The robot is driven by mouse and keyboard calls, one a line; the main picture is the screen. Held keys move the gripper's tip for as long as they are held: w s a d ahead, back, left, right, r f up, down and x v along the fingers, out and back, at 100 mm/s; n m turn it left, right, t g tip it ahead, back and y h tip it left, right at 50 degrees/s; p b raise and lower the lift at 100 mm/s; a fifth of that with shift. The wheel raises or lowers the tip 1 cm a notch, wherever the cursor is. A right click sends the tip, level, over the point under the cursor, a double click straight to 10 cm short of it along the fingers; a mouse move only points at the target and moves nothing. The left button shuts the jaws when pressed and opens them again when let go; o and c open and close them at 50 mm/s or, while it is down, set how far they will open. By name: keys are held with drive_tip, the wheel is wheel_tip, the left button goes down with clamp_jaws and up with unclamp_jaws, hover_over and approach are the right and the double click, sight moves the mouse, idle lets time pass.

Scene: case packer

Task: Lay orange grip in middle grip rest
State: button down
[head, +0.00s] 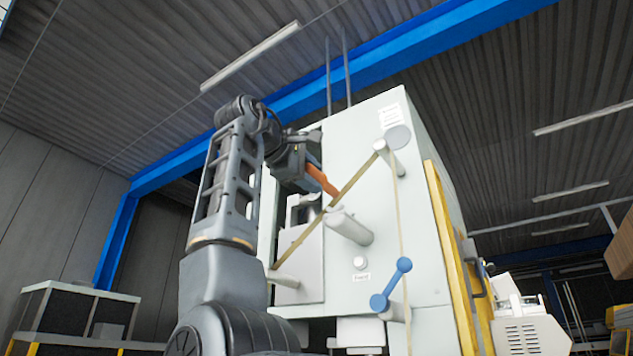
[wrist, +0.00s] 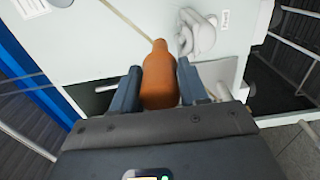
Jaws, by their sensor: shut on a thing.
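The orange grip (wrist: 159,75) is held between the two fingers of my gripper (wrist: 156,84) in the wrist view, with its narrow end pointing away from me. In the head view the orange grip (head: 322,179) sticks out from my gripper (head: 308,168), slanting down to the right, in front of the white machine's face. It appears close to the tan belt there; whether they touch I cannot tell. I cannot make out the middle grip rest for certain in either view.
The white machine (head: 405,250) carries a tan belt (head: 352,185) over protruding rollers (head: 350,228). A blue crank (head: 391,284) sits low on its face. A yellow-framed panel (head: 447,255) stands at its right edge. A dark opening (wrist: 98,98) lies beside my gripper.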

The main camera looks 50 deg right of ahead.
drive_tip(key=shift+s+a, duration=0.15)
drive_tip(key=shift+a, duration=2.2)
